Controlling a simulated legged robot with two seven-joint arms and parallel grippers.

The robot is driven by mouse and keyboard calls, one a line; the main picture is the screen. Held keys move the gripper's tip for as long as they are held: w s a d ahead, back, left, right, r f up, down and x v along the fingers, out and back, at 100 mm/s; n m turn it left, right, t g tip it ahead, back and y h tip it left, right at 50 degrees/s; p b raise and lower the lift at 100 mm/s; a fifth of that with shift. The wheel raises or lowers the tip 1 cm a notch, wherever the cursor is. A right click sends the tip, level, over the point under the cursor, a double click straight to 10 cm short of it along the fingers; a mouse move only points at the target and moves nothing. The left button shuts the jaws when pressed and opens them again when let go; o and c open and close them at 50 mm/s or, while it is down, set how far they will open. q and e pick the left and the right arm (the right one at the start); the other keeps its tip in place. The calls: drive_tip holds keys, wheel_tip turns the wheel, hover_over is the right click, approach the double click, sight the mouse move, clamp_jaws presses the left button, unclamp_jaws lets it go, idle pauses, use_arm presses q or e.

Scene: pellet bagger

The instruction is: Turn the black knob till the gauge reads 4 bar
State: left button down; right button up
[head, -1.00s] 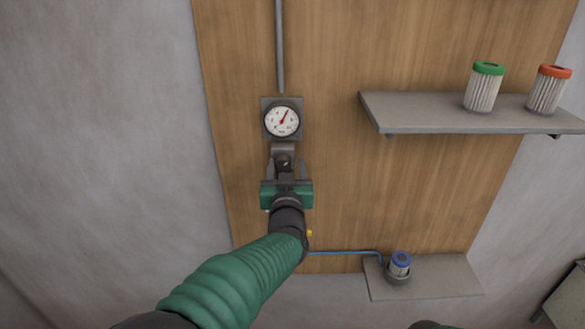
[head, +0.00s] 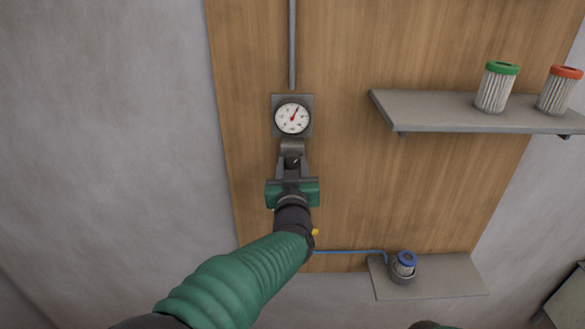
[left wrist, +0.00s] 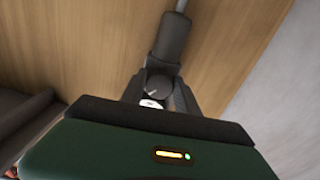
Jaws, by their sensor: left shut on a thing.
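The round white gauge (head: 292,118) is on a grey plate on the wooden panel. Its red needle points up and slightly right; the scale numbers are too small to read. The black knob (head: 292,161) sits just below the gauge, and it also shows in the left wrist view (left wrist: 157,88). My left gripper (head: 292,168) reaches up from below and is shut on the knob, with a finger on each side; its fingers also show in the left wrist view (left wrist: 159,96).
A grey shelf (head: 440,112) at the right holds a green-topped filter (head: 496,88) and a red-topped filter (head: 559,90). A grey pipe (head: 292,45) runs up from the gauge.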

use_arm(q)
drive_tip(key=shift+d+f+n+b, duration=0.15)
drive_tip(key=shift+f+n+b, duration=0.1)
drive_tip(key=shift+n+b, duration=1.25)
drive_tip(key=shift+b, duration=0.05)
drive_tip(key=shift+a+n+b, duration=0.2)
drive_tip(key=shift+n+b, duration=0.55)
drive_tip(key=shift+n, duration=0.25)
drive_tip(key=n+b, duration=0.2)
drive_tip(key=shift+d+n, duration=0.15)
drive_tip(key=shift+n, duration=0.15)
drive_tip(key=shift+r+n+b, duration=0.15)
drive_tip(key=shift+n+b, duration=0.85)
drive_tip(key=shift+n, duration=0.6)
drive_tip(key=c, duration=0.9)
unclamp_jaws()
drive_tip(key=shift+r, duration=0.1)
